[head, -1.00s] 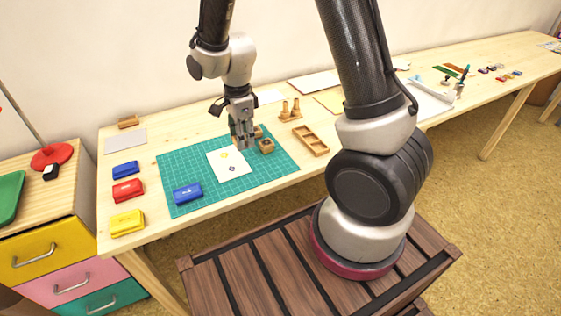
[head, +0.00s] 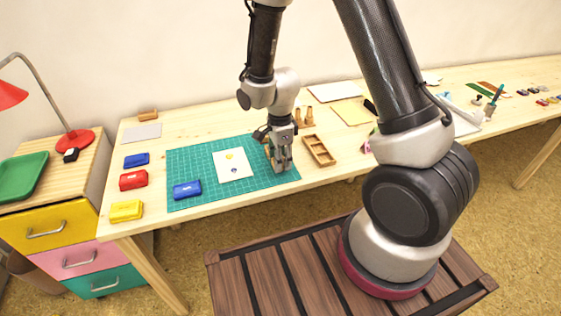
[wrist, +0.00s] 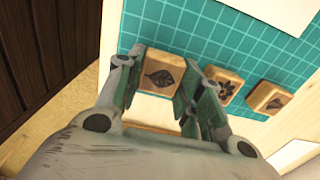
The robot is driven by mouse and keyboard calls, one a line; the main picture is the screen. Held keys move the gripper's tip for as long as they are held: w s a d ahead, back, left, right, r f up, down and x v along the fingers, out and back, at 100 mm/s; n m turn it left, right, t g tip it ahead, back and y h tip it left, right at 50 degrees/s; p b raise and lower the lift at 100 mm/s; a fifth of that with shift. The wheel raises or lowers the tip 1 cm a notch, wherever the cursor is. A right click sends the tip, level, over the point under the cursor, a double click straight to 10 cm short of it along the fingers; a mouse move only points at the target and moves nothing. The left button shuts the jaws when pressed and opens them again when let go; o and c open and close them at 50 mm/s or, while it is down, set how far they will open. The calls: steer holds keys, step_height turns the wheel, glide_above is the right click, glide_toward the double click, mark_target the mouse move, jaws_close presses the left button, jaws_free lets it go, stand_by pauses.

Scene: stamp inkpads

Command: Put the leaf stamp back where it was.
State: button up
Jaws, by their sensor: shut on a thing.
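The leaf stamp (wrist: 162,76) is a small wooden block with a dark leaf picture on its top. In the wrist view it is between the two fingers of my gripper (wrist: 163,64), which is shut on it. In the head view my gripper (head: 281,163) points down over the right end of the green mat (head: 215,190) and hides the stamp. I cannot tell whether the stamp touches the mat.
A white card (head: 233,172) with a yellow and a dark mark lies left of my gripper. A wooden compartment tray (head: 320,151) is to the right. A blue inkpad (head: 187,190) is on the mat; blue, red and yellow pads (head: 133,180) line the table's left.

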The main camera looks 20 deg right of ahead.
steer(key=shift+f, duration=0.5)
steer(key=shift+f, duration=0.1)
steer(key=o, duration=0.9)
steer(key=shift+c, duration=0.2)
step_height(320, 180, up, 12)
steer(key=f, duration=0.1)
steer(key=s+d+r+n+t, duration=0.1)
steer(key=s+d+r+n, duration=0.25)
steer(key=r, duration=0.35)
steer(key=s+d+r+n+t, duration=0.1)
steer(key=s+d+r+n, duration=0.1)
steer(key=d+r+n, duration=0.35)
steer(key=s+d+r+n+t, duration=0.1)
steer(key=s+d+r+n, duration=0.1)
steer(key=s+r+n, duration=0.2)
steer(key=s+d+r+n+t, duration=0.1)
steer(key=s+d+r+n, duration=0.2)
steer(key=s, duration=0.6)
step_height(320, 180, up, 3)
steer(key=shift+s+d+f+n, duration=0.2)
steer(key=shift+s+d+n, duration=0.05)
steer(key=shift+n, duration=0.75)
